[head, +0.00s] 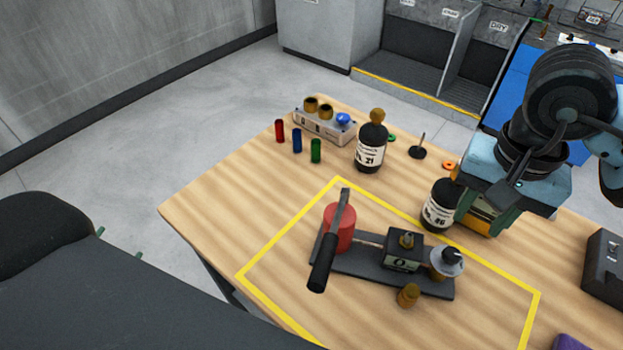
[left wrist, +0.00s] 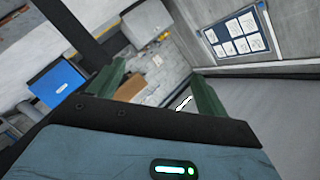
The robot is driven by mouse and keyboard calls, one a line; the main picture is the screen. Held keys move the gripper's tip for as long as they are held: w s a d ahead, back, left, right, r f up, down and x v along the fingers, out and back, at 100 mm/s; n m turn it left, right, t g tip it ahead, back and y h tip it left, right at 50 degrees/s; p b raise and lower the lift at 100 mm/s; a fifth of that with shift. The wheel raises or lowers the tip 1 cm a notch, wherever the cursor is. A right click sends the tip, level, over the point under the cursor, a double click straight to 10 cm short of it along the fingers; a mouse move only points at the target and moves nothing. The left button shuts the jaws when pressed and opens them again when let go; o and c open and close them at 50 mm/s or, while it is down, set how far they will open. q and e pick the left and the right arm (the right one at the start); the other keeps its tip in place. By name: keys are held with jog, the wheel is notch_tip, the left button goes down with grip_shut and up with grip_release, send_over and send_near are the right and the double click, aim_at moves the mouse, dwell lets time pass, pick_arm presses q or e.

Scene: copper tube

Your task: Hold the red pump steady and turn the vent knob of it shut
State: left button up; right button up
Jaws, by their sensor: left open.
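The red pump (head: 339,226) is an upright red cylinder with a dark lever slanting across it, on a dark base plate (head: 365,266) inside a yellow outline. The same plate carries a black block with a brass knob (head: 406,240) and a pale round part with a black knob (head: 452,254). I cannot tell which knob is the vent knob. My left gripper (head: 119,244) is open off the table's left side, away from the pump; its green fingers also show apart and empty in the left wrist view (left wrist: 152,92). My right gripper (head: 487,208) is right of the pump, beside a black bottle; its grip is unclear.
The black bottle (head: 438,212) and a yellow item (head: 480,222) are by my right gripper. A loose brass piece (head: 409,295) lies before the plate. Another bottle (head: 371,148), small coloured cylinders (head: 297,141) and a grey rack (head: 322,127) stand behind. The table's left part is clear.

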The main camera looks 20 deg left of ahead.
pick_arm(q)
jog(key=s+a+r+m+t+y, duration=0.1)
jog(key=a+r+m+t+y, duration=0.15)
jog(key=a+r, duration=0.85)
jog(key=w+d+r+m+t+h, duration=0.3)
jog(key=w+d+m+t+h, duration=0.1)
jog(key=w+d, duration=0.5)
notch_tip(320, 180, up, 15)
jog(key=n+g+h, duration=2.3)
jog(key=n+h, duration=0.3)
jog(key=n, duration=0.5)
send_over(341, 201)
jog(key=s, duration=0.3)
jog(key=s+d+f+m+g+y, duration=0.2)
jog(key=s+d+m+g+y, duration=0.15)
jog(key=d+m+y, duration=0.35)
jog(key=w+a+f+m+t+y, duration=0.1)
jog(key=w+a+f+y, duration=0.1)
jog(key=y, duration=0.3)
jog(key=w+a+f+m+t+y, duration=0.2)
jog(key=y, duration=0.2)
jog(key=w+a+f+m+t+y, duration=0.1)
jog(key=w+a+f+t+y, duration=0.1)
jog(key=y, duration=0.3)
jog(key=shift+w+a+f+m+y, duration=0.15)
jog(key=shift+a+f+m+y, duration=0.05)
jog(key=shift+f+m+y, duration=0.15)
jog(key=shift+a, duration=0.25)
jog(key=shift+f, duration=3.95)
